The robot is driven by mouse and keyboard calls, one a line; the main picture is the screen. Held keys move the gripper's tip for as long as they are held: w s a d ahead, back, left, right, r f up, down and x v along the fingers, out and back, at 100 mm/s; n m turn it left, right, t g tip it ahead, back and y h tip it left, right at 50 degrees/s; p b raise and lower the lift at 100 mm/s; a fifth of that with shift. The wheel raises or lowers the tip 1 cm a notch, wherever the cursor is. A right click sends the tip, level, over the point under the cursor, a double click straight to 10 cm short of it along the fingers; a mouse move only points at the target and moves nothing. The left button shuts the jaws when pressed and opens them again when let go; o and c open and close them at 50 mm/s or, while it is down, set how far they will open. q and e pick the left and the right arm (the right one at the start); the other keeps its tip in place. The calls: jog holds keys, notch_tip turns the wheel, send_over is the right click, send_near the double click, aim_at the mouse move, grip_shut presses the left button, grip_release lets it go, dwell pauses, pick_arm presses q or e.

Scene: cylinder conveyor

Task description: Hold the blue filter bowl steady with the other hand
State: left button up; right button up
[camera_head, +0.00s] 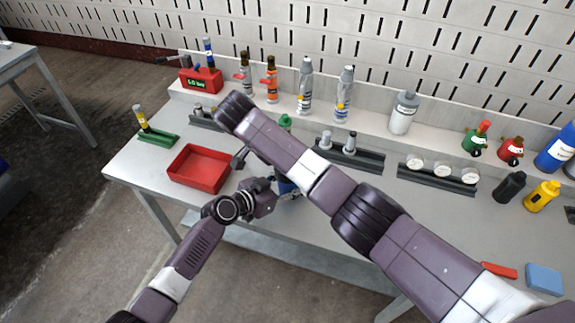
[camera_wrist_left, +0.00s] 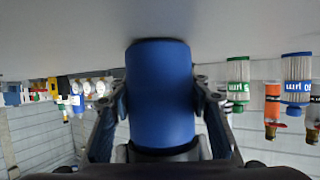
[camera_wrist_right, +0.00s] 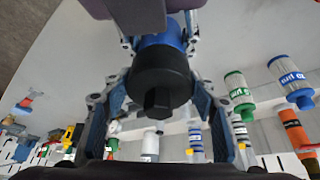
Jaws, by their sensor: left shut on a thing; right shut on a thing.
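The blue filter bowl (camera_head: 287,186) shows only in part in the head view, behind my right arm. My left gripper (camera_head: 270,194) is at it from the left. In the left wrist view the blue bowl (camera_wrist_left: 160,90) stands between my left fingers, which are shut on its sides. In the right wrist view a black cap with a hex end (camera_wrist_right: 158,80) adjoins the blue bowl (camera_wrist_right: 162,40). My right gripper (camera_wrist_right: 158,92) is shut around this black cap, its fingers on both sides. My right fingertips are hidden in the head view by my right arm.
A red tray (camera_head: 186,181) lies left of my grippers on the grey table. A green holder (camera_head: 158,138) is at the left edge. A red gauge box (camera_head: 202,80), bottles and filters stand along the back. Black racks (camera_head: 345,158) stand in mid-table. A blue block (camera_head: 543,278) lies far right.

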jog(key=n+t+y, duration=0.1)
jog(key=n, duration=0.3)
jog(key=shift+c, duration=0.3)
jog(key=shift+s+n, duration=0.1)
jog(key=shift+n, duration=1)
jog(key=shift+n+y, duration=0.5)
jog(key=shift+n, duration=0.4)
jog(key=shift+o, duration=0.2)
jog(key=n+y, duration=0.1)
jog(key=n, duration=0.3)
jog(key=shift+d, duration=0.1)
